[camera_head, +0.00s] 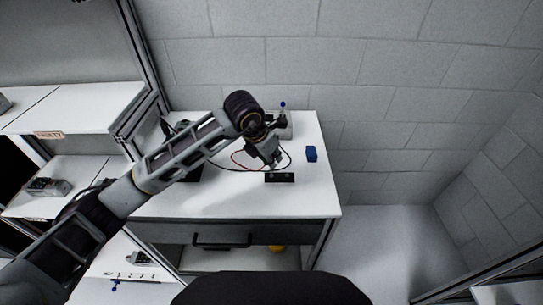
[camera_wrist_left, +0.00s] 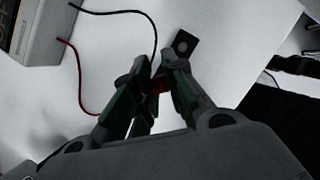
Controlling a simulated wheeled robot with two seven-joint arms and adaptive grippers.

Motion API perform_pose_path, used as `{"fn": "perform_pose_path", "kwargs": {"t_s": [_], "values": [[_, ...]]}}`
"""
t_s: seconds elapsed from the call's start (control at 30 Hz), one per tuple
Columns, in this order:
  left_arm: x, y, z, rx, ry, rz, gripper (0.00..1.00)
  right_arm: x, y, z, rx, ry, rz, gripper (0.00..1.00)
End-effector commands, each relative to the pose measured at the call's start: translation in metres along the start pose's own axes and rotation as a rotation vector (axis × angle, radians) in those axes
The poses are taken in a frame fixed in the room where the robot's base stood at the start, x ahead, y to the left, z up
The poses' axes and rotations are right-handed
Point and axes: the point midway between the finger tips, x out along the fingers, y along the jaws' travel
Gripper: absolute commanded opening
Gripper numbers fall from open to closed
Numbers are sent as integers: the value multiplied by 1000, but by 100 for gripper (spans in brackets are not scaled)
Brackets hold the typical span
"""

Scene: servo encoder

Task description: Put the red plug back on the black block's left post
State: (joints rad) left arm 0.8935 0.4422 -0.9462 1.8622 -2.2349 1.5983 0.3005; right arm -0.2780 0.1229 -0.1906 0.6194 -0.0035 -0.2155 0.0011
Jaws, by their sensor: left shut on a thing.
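My left gripper (camera_head: 271,163) is over the white table, pointing down just behind the black block (camera_head: 280,177). In the left wrist view its fingers (camera_wrist_left: 158,85) are shut on the red plug (camera_wrist_left: 158,84), of which only a small red patch shows between them. The black block also shows in the left wrist view (camera_wrist_left: 183,45), just beyond the fingertips, with a grey round post on it. The rest of the block is hidden by the fingers. I cannot tell whether the plug touches the block. My right gripper is not in view.
A red wire (camera_wrist_left: 76,75) and a black wire (camera_wrist_left: 125,12) run from a grey device (camera_wrist_left: 45,30) towards the fingers. The white table (camera_head: 250,203) is bare in front.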

Motion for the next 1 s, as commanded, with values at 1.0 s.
{"fn": "perform_pose_path", "kwargs": {"t_s": [1.0], "values": [[34,0,-14,1,0,0,0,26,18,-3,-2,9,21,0]]}}
